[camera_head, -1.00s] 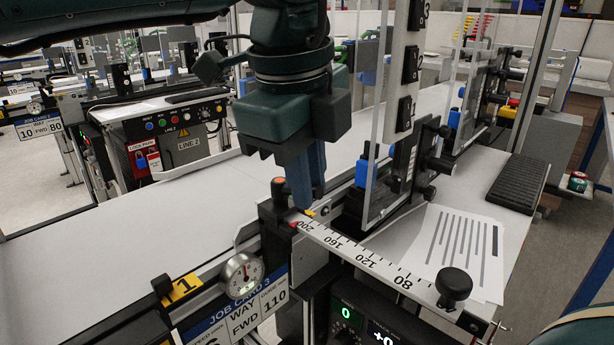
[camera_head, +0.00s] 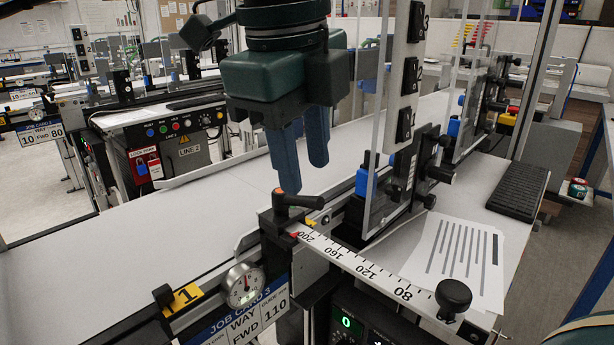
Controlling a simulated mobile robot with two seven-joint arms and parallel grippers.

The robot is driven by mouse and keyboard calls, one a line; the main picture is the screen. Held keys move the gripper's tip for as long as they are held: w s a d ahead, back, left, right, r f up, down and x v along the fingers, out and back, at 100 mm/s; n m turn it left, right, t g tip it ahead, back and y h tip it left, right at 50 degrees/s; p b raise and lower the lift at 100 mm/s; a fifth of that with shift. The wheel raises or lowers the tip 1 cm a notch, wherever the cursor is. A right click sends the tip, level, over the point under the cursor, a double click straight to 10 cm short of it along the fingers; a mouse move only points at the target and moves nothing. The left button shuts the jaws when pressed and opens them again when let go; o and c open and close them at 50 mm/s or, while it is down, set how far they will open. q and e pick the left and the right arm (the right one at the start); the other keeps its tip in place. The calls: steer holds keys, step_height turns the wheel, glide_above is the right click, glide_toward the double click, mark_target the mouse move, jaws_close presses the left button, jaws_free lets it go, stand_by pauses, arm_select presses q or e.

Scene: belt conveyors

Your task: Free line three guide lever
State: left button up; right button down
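The guide lever (camera_head: 299,201) is a black handle with an orange-topped pivot, on a black block at the near edge of the wide belt. Its handle points right. The white ruler (camera_head: 365,268) runs from this block toward the lower right, with a red mark near 200 and a black knob (camera_head: 454,296) at its near end. My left gripper (camera_head: 304,179) is above the lever, its two blue fingers pointing down with a gap between them and nothing held. The near finger's tip is close to the lever in the picture; I cannot tell whether they touch. My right gripper is out of view.
A dial gauge (camera_head: 243,285) and job card (camera_head: 250,318) are at the near rail. A printed sheet (camera_head: 459,255) lies at the right. The wide belt (camera_head: 130,245) is bare.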

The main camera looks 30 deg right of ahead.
arm_select(q)
step_height(320, 180, up, 9)
steer(key=a+p, duration=0.1)
steer(key=shift+s+a, duration=0.25)
steer(key=shift+s, duration=0.15)
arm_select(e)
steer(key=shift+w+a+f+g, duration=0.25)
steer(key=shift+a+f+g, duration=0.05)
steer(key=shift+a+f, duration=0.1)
arm_select(q)
steer(key=shift+f, duration=0.1)
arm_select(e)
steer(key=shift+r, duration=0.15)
